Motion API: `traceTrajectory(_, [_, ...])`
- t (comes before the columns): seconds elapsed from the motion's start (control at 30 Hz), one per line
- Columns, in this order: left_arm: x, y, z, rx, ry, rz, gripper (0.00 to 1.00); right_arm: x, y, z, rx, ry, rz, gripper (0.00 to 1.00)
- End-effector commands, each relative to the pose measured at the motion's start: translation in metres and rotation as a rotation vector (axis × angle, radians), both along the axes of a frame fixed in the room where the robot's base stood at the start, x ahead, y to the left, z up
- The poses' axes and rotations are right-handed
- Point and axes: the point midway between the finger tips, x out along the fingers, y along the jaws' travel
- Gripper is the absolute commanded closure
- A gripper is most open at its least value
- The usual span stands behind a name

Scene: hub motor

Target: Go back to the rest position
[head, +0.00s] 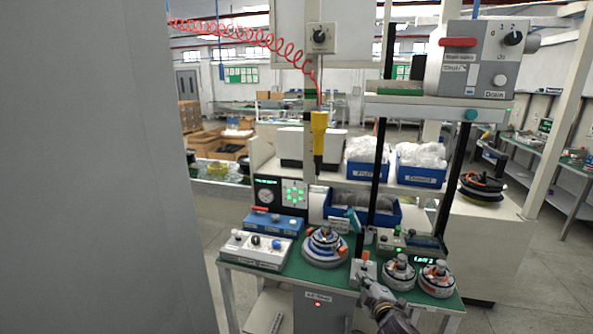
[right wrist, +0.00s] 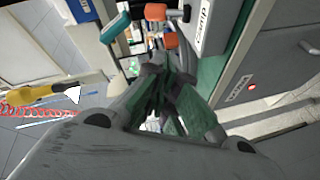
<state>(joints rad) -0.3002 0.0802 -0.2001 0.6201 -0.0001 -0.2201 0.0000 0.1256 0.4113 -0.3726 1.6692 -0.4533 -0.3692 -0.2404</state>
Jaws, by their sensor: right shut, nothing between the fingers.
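My right gripper (head: 366,284) is low in the head view, at the front edge of the green-topped workbench (head: 288,275). It points at a small grey block with an orange top (head: 363,268); I cannot tell whether it touches it. In the right wrist view the fingers of this gripper (right wrist: 168,85) are close together, with nothing seen held between them. My left gripper is not in view. Round hub parts stand on the bench: a larger one (head: 325,247) left of the gripper and two smaller ones (head: 398,272) (head: 437,280) to its right.
A white control box (head: 255,250) and a blue one (head: 273,223) are on the bench's left. Black posts (head: 378,165) rise behind the gripper. A yellow tool (head: 319,135) hangs on a red coiled hose. Blue bins (head: 420,175) stand behind. A grey surface fills the left side.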

Motion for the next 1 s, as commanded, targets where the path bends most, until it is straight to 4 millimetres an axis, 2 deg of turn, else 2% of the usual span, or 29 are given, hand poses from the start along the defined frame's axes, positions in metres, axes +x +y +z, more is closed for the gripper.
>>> traceTrajectory(0.27, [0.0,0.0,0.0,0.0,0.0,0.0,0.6,-0.001,-0.039,-0.089,0.159,0.152,-0.075,1.0])
traceTrajectory(0.47, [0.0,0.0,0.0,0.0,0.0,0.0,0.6,-0.015,-0.069,-0.163,0.279,0.27,-0.157,1.0])
traceTrajectory(0.57, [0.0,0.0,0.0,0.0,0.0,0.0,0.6,-0.029,-0.082,-0.202,0.334,0.332,-0.204,1.0])
traceTrajectory(0.77, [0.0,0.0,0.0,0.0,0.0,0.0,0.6,-0.071,-0.104,-0.282,0.429,0.456,-0.303,1.0])
traceTrajectory(1.0, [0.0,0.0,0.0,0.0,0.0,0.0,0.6,-0.138,-0.12,-0.369,0.51,0.596,-0.418,1.0])
